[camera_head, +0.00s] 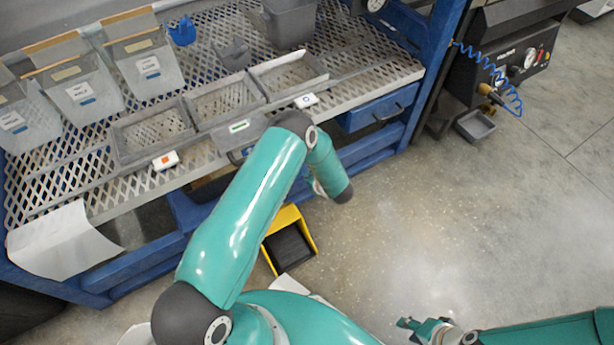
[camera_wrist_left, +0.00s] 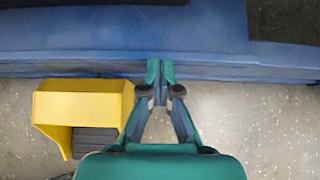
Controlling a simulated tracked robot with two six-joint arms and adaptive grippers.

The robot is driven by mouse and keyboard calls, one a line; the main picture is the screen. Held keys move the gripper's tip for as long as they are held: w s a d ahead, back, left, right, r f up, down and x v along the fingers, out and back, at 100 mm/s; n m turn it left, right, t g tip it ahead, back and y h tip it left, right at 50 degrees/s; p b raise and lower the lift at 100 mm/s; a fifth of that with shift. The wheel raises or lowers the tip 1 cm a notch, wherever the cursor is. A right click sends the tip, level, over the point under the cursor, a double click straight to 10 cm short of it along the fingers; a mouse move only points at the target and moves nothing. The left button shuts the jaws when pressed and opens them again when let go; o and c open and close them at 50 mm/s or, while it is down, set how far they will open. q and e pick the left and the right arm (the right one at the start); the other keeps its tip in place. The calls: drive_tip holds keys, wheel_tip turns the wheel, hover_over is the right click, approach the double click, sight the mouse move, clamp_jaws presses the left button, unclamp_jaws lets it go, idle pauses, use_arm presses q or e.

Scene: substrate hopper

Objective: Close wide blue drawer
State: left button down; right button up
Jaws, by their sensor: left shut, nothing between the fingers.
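A long blue panel (camera_head: 135,268) runs along the lower front of the bench in the head view. It looks like the wide blue drawer's front, but my left arm hides part of this side, so I cannot tell how far it stands out. In the left wrist view a wide blue face (camera_wrist_left: 100,35) spans the top. My left gripper (camera_wrist_left: 160,74) is shut and empty, its tips at the lower edge of that face; I cannot tell if they touch. My right gripper (camera_head: 405,325) is low at the bottom right of the head view, away from the bench.
A yellow bin (camera_head: 308,238) stands on the floor by the bench, and left of my fingers in the wrist view (camera_wrist_left: 85,105). A smaller blue drawer (camera_head: 372,112) with a dark handle is at the right. Bins and trays fill the mesh top.

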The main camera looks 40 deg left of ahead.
use_arm(q)
drive_tip(key=shift+w+a+r, duration=0.2)
drive_tip(key=shift+a+r, duration=0.05)
drive_tip(key=shift+a, duration=0.2)
drive_tip(key=s+d+r+p, duration=0.1)
drive_tip(key=s+d+r, duration=0.1)
drive_tip(key=d, duration=0.3)
drive_tip(key=s+d+r+p, duration=0.1)
drive_tip(key=s+d+r, duration=0.1)
drive_tip(key=d+r, duration=0.2)
drive_tip(key=shift+s+d, duration=0.4)
drive_tip(key=shift+d, duration=0.8)
